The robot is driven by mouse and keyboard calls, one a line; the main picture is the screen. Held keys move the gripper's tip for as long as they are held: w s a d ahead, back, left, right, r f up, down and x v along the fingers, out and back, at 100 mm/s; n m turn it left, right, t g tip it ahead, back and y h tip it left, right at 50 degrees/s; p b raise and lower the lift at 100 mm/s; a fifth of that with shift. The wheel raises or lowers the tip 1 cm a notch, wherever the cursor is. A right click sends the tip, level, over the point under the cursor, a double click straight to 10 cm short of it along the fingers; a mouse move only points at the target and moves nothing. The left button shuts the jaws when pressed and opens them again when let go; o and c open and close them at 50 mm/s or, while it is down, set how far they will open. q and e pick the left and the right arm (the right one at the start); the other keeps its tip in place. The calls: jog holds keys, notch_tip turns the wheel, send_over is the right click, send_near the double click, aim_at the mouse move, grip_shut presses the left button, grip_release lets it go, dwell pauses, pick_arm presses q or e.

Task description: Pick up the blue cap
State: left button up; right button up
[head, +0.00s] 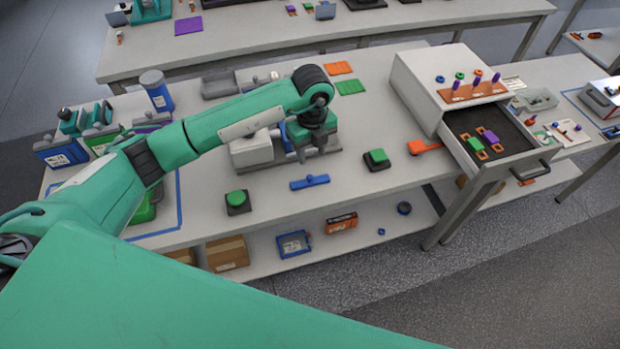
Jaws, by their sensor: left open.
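I cannot tell for sure which blue part is the cap. A small round blue piece (440,78) lies on top of the white drawer cabinet at the right. A flat blue bar with a raised middle (310,182) lies on the table, in front of my left gripper. A small blue ring (382,231) lies on the lower shelf. My left gripper (312,152) is open, points down and looks empty. My right gripper is not in view.
The white cabinet (418,80) has an open drawer (520,157) holding green and purple parts. Green-topped blocks (237,202) (377,159) and an orange part (423,147) stand on the table. The table's front strip is mostly clear.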

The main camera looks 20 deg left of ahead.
aim_at(309, 176)
pick_arm(q)
notch_tip(309, 176, down, 3)
jog(key=shift+f+p, duration=0.2)
jog(key=shift+p, duration=0.15)
jog(key=shift+f+p, duration=0.4)
jog(key=f+p, duration=0.1)
jog(key=f, duration=0.1)
jog(key=f+p, duration=0.1)
jog(key=f, duration=0.1)
jog(key=shift+s+a, duration=0.2)
jog(key=shift+f, duration=0.4)
grip_shut()
